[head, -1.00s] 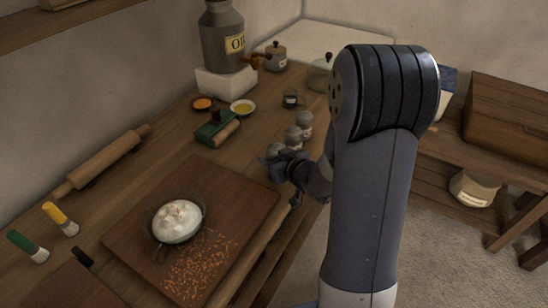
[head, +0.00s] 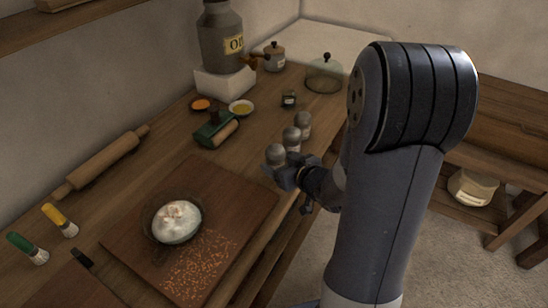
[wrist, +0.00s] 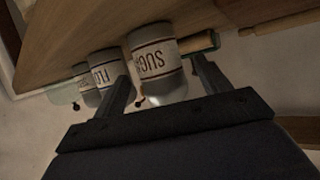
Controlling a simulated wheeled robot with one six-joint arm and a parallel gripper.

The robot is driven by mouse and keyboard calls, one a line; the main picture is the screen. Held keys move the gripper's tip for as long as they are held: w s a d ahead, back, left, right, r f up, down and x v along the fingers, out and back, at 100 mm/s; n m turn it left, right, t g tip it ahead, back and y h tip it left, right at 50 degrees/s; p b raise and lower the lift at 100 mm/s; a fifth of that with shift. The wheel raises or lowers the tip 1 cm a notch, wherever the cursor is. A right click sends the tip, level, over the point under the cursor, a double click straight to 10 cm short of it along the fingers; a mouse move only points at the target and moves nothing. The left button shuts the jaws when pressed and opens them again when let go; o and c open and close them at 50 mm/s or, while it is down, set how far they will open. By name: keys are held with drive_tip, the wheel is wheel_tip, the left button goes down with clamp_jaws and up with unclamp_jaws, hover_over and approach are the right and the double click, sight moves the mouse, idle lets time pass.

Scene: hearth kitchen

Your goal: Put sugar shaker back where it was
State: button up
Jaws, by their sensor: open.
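The sugar shaker (head: 275,155) stands upright on the counter, nearest in a row of three similar grey-topped shakers. In the wrist view the sugar shaker (wrist: 158,62), with part of its "SUGAR" label showing upside down, appears between the two fingers. My gripper (head: 284,172) is at the counter's right edge, just in front of this shaker. The wrist view shows my gripper (wrist: 160,75) open, with gaps between the shaker and both fingers. The middle shaker (head: 291,139) and the far shaker (head: 303,123) stand behind it.
A cutting board (head: 240,205) with a bowl of white powder (head: 176,221) lies nearby. A green-and-wood tool (head: 214,130), small dishes (head: 241,107), a small dark jar (head: 289,98) and a glass dome (head: 324,76) are farther back. A rolling pin (head: 103,163) lies at left.

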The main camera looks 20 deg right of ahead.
sight(272, 160)
drive_tip(key=p+v, duration=0.1)
drive_tip(key=v, duration=0.6)
drive_tip(key=shift+s, duration=0.1)
drive_tip(key=x, duration=0.4)
drive_tip(key=b+x, duration=0.1)
drive_tip(key=x, duration=0.3)
drive_tip(key=b+x, duration=0.1)
drive_tip(key=x, duration=0.3)
drive_tip(key=shift+f, duration=0.4)
drive_tip(key=shift+r+p, duration=0.4)
drive_tip(key=shift+r, duration=0.7)
